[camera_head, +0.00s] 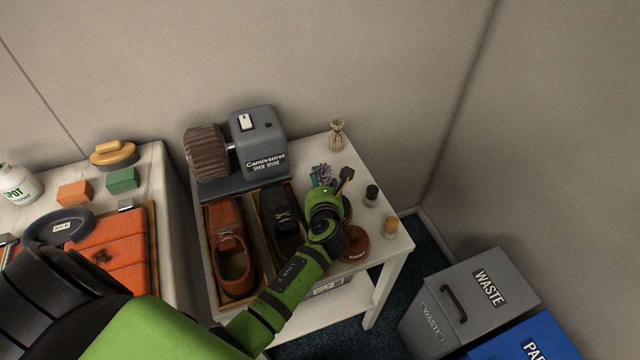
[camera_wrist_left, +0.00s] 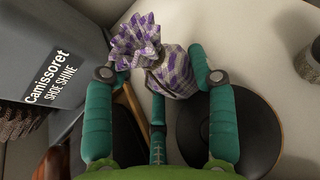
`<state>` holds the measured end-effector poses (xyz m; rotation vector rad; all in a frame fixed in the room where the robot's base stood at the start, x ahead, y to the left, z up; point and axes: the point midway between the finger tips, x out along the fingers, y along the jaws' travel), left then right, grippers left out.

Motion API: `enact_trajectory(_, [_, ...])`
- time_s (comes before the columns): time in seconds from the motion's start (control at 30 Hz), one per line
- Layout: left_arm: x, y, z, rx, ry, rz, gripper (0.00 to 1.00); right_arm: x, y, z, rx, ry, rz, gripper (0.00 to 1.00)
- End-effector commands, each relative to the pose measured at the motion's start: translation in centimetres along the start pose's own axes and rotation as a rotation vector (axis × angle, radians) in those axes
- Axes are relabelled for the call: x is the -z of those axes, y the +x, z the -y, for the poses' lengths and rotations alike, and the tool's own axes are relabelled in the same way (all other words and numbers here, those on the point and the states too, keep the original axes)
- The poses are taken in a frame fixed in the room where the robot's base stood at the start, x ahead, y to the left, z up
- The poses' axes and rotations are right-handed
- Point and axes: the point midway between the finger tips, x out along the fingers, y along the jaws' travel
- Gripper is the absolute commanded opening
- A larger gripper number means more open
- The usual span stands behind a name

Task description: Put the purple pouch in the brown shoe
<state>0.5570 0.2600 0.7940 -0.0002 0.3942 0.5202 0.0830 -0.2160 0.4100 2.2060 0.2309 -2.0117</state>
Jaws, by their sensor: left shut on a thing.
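The purple pouch (camera_head: 321,172) is small, checkered purple and white, with a gathered top. In the left wrist view the pouch (camera_wrist_left: 176,75) lies between the teal fingers of my left gripper (camera_wrist_left: 160,80), which is shut on it. In the head view my left gripper (camera_head: 326,184) is over the right part of the small table, right of the black shoe. The brown shoe (camera_head: 232,262) stands at the table's left side, its opening facing up and empty. The pouch's lower part is hidden in the head view. My right gripper is out of view.
A grey shoe-shine machine (camera_head: 258,140) stands behind the shoes. The black shoe (camera_head: 284,225) is beside the brown one. A waste bin (camera_head: 470,300) is on the floor.

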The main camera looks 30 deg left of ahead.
Motion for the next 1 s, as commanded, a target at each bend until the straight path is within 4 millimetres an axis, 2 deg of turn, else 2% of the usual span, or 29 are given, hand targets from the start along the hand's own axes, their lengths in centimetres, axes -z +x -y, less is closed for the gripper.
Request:
enact_trajectory(0.13, [0.5,0.2,0.0,-0.001,0.002,0.000,0.25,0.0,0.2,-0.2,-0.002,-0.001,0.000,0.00])
enact_trajectory(0.17, [0.5,0.2,0.0,-0.001,0.001,0.000,0.65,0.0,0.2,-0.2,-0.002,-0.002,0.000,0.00])
enact_trajectory(0.2, [0.5,0.2,0.0,-0.001,0.001,-0.001,0.80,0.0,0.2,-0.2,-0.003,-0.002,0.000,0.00])
enact_trajectory(0.53, [0.7,0.2,0.0,0.000,0.002,-0.004,0.80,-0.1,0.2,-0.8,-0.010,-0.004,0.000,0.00])
enact_trajectory(0.67, [0.0,-0.1,0.0,0.001,0.001,-0.004,0.80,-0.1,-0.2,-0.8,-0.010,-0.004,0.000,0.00])
enact_trajectory(1.0, [-0.1,-5.6,-0.1,0.000,0.000,-0.002,0.80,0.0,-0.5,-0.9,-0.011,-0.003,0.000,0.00])
